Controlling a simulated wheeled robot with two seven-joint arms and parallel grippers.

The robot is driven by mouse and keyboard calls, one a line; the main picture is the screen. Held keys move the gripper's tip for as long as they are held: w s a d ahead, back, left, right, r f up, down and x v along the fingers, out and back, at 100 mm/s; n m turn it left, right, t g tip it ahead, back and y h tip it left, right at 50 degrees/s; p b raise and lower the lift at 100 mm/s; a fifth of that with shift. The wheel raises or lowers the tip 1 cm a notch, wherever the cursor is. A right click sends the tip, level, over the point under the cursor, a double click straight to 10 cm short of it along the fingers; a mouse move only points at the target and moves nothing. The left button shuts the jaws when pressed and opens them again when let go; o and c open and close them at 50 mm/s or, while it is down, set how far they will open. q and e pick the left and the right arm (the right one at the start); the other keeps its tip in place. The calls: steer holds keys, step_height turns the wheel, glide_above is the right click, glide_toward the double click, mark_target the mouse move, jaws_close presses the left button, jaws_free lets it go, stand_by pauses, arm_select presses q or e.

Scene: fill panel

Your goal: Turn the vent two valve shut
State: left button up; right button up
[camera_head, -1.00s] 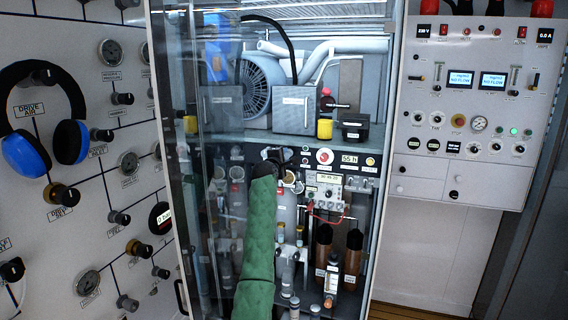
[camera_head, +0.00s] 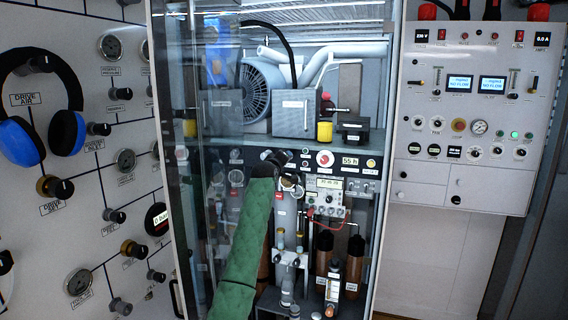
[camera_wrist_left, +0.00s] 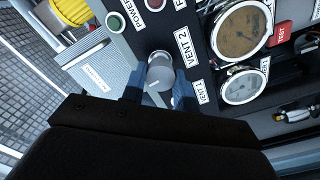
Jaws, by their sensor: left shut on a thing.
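My left arm reaches from below into the glass-fronted cabinet (camera_head: 215,132). Its gripper (camera_head: 278,160) is at the dark instrument row in the middle of the head view, where the arm hides most of what it touches. In the left wrist view the blue fingers (camera_wrist_left: 158,92) are closed on a pale round vent two valve knob (camera_wrist_left: 160,72), one finger on each side. The VENT 2 label (camera_wrist_left: 184,47) is just beside the knob. A pale lever-like part shows between the fingers. The knob's exact turn angle is hard to read. My right gripper is not in view.
Two round gauges (camera_wrist_left: 241,31) sit close right of the knob, with a red TEST tag (camera_wrist_left: 281,35). A green button (camera_wrist_left: 115,22) and a grey box (camera_wrist_left: 98,68) are to the left. Brown bottles (camera_head: 324,250) stand below the instrument row.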

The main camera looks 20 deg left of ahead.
arm_select(q)
steer(key=shift+f+m, duration=0.2)
steer(key=shift+m, duration=0.2)
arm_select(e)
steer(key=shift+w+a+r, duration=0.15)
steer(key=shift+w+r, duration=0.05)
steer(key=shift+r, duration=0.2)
arm_select(q)
steer(key=o, duration=1)
steer(key=shift+r, duration=0.1)
steer(key=shift+s, duration=0.1)
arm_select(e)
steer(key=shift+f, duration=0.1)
arm_select(q)
steer(key=shift+s+a+b, duration=0.1)
steer(key=shift+s+b, duration=1.6)
steer(key=shift+s, duration=2.05)
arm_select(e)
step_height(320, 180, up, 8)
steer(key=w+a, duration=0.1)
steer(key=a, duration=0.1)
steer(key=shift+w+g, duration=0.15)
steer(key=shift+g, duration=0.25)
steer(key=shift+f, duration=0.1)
